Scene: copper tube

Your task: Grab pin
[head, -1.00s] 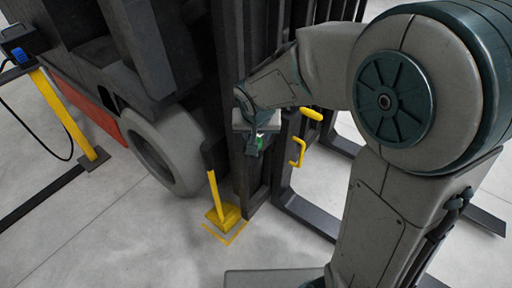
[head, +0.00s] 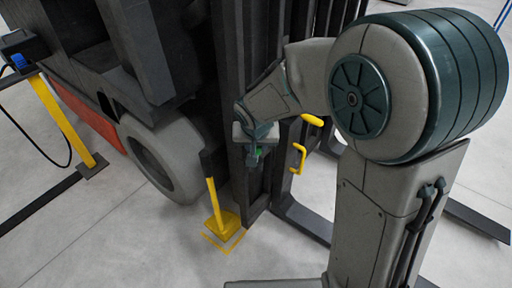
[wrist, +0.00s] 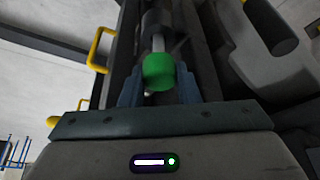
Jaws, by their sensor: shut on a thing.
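The pin has a green round head (wrist: 159,71) and a pale metal shaft, seen in the wrist view between my two fingers. The green shows small and dark in the head view (head: 259,151), at the dark mast of the forklift. My gripper (head: 256,155) is at the mast; in the wrist view my gripper (wrist: 158,88) has a finger on each side of the green head and is shut on it. The far end of the shaft runs into a dark cylindrical part, so its tip is hidden.
The dark forklift mast (head: 228,100) stands right around my gripper. Yellow handles (head: 299,158) are just right of it. A yellow post on a base (head: 222,224) stands below left. A grey wheel (head: 165,155) is at left. Open floor lies in front.

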